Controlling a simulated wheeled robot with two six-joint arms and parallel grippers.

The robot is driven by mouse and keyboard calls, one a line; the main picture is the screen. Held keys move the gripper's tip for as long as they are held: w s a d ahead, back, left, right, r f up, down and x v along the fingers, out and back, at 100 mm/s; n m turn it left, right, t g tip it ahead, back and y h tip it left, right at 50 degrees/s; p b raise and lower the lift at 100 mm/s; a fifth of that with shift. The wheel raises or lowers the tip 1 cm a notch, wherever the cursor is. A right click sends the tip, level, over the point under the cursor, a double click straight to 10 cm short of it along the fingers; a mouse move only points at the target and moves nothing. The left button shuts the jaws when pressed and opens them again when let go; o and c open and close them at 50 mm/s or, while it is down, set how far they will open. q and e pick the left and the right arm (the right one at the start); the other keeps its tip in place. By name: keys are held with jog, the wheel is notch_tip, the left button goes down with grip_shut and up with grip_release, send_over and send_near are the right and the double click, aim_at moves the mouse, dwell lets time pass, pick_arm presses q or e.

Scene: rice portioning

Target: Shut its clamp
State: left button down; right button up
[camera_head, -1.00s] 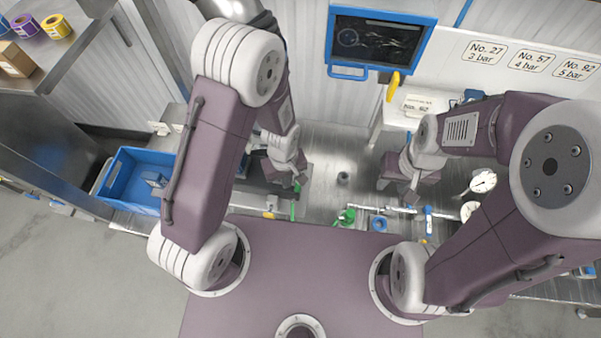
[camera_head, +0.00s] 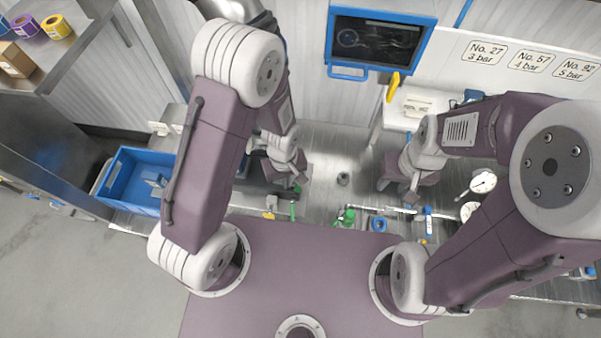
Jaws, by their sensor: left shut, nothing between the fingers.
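My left gripper (camera_head: 297,186) is shut and empty. It points down over the steel bench, beside a small upright green part (camera_head: 293,210). A larger green fitting (camera_head: 346,217) lies to its right near the bench's front edge, next to a blue ring-shaped part (camera_head: 378,224). A thin pipe with a blue fitting (camera_head: 428,217) runs on to the right. I cannot tell which of these small parts is the clamp, or whether it is open. My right gripper (camera_head: 411,196) hangs over the bench above the pipe; its fingers are too small to judge.
A blue tub (camera_head: 122,181) stands at the left. Round white gauges (camera_head: 483,181) lie at the right, close to my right arm. A small dark cylinder (camera_head: 343,178) stands mid-bench with bare steel around it. A screen (camera_head: 376,43) hangs behind.

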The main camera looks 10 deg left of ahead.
dwell(0.4)
pick_arm(q)
jog(key=shift+d, duration=1.1)
jog(key=shift+d, duration=1.15)
jog(key=shift+w+d+p, duration=0.15)
jog(key=shift+w+d, duration=0.1)
jog(key=shift+d, duration=0.3)
jog(key=shift+w+d+p, duration=0.15)
jog(key=shift+w+d, duration=0.05)
jog(key=shift+d, duration=0.3)
